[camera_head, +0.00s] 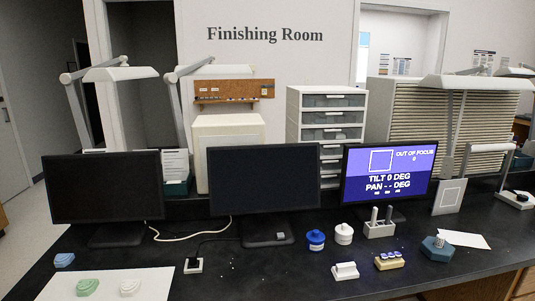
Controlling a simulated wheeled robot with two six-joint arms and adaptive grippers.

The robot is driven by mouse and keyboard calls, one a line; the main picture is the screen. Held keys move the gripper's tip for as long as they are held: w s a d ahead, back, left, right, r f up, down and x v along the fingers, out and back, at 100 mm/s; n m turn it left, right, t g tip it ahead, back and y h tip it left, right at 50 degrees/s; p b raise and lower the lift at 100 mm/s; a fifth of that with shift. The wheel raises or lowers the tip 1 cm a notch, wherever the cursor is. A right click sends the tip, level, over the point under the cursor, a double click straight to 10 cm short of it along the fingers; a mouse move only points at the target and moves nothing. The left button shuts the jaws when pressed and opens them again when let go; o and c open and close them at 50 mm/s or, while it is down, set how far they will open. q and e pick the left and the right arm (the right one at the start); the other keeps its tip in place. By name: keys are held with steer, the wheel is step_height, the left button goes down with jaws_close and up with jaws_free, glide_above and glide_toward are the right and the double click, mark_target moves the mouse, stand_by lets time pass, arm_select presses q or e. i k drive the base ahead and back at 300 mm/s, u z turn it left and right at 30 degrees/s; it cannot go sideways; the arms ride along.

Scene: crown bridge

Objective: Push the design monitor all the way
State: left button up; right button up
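Three monitors stand in a row on the black bench, and no label marks one as the design monitor. The left monitor (104,187) has a dark screen. The middle monitor (263,180) is also dark, with a small light object (281,236) on its stand base. The right monitor (389,173) is lit blue-purple and reads "OUT OF FOCUS 0", "TILT 0 DEG" and "PAN -- DEG" beside an empty square outline. All three stand upright. Neither of my grippers is in view.
In front are a white mat (160,283) with dental casts, a blue jar (316,240), a white jar (344,233), a tool holder (379,229), a tan block (389,261) and a blue hexagonal object (437,249). Cables lie between the left and middle monitors. Drawers (328,117) stand behind.

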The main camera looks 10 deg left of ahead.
mark_target(252, 179)
steer(key=z, duration=0.8)
steer(key=k, duration=0.15)
steer(key=u, duration=1.7)
steer(key=i, duration=1.25)
steer(key=z, duration=0.45)
steer(key=k, duration=0.25)
steer(key=u, duration=0.9)
steer(key=k, duration=1.1)
steer(key=u, duration=0.15)
steer(key=i, duration=0.85)
steer(key=z, duration=0.2)
